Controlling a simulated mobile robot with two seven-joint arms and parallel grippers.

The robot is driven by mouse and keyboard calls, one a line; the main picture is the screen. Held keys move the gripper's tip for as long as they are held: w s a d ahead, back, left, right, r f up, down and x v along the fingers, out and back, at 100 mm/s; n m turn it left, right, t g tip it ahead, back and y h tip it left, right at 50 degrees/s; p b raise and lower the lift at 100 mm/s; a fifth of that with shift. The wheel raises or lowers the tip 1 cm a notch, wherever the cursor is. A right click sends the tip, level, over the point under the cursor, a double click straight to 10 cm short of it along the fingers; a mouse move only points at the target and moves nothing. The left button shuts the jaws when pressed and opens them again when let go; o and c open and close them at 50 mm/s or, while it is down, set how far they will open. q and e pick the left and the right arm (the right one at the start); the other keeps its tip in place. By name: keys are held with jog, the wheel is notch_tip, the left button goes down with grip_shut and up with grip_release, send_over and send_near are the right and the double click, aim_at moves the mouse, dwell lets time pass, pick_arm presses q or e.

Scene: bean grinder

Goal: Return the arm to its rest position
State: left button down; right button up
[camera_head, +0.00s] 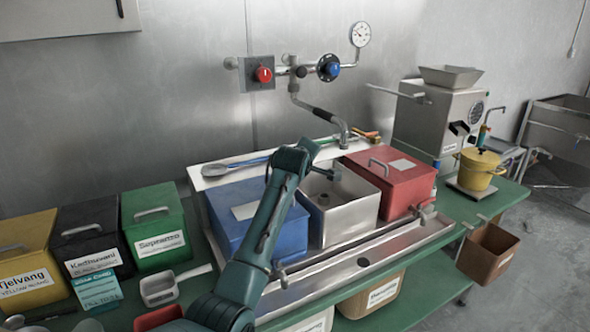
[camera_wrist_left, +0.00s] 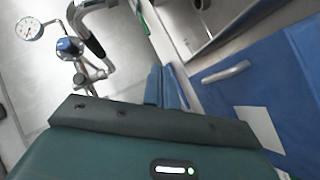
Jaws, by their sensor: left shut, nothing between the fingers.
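My left arm (camera_head: 262,228) rises from the bottom of the head view, bent at a joint near the blue bin. My left gripper (camera_head: 332,175) is at its upper end, in front of the back shelf and over the open steel container as seen from the head. It is shut and holds nothing. In the left wrist view the dark green gripper housing fills the bottom. My right gripper is in neither view.
Near my arm stand a blue bin (camera_head: 228,222), an open steel container (camera_head: 345,215) and a red bin (camera_head: 405,185). Pipes with a red knob (camera_head: 264,74) and a gauge (camera_head: 360,34) are on the wall behind. A grinder (camera_head: 425,125) and yellow pot (camera_head: 478,172) stand right.

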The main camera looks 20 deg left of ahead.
pick_arm(q)
jog(key=s+d+r, duration=0.2)
jog(key=d+r, duration=0.1)
jog(key=r, duration=0.1)
jog(key=s+a+f+m+g, duration=0.2)
jog(key=s+f+m+g, duration=0.4)
jog(key=s+f, duration=1.5)
jog(key=s+d+f+m+g+h, duration=0.1)
jog(key=s+f+m, duration=0.25)
jog(key=s, duration=0.55)
jog(key=s+d+f+m+g+h, duration=0.15)
jog(key=s+m, duration=0.25)
jog(key=s, duration=0.5)
jog(key=s+f+m+g, duration=0.1)
jog(key=s+f+m, duration=0.2)
jog(key=s, duration=0.6)
jog(key=w+d+f+t+h, duration=0.2)
jog(key=w+d+f+t, duration=0.3)
jog(key=f, duration=0.3)
jog(key=shift+w+d+m+t+h+b, duration=0.35)
jog(key=shift+w+m+t, duration=0.1)
jog(key=shift+t, duration=0.4)
jog(key=shift+f, duration=0.1)
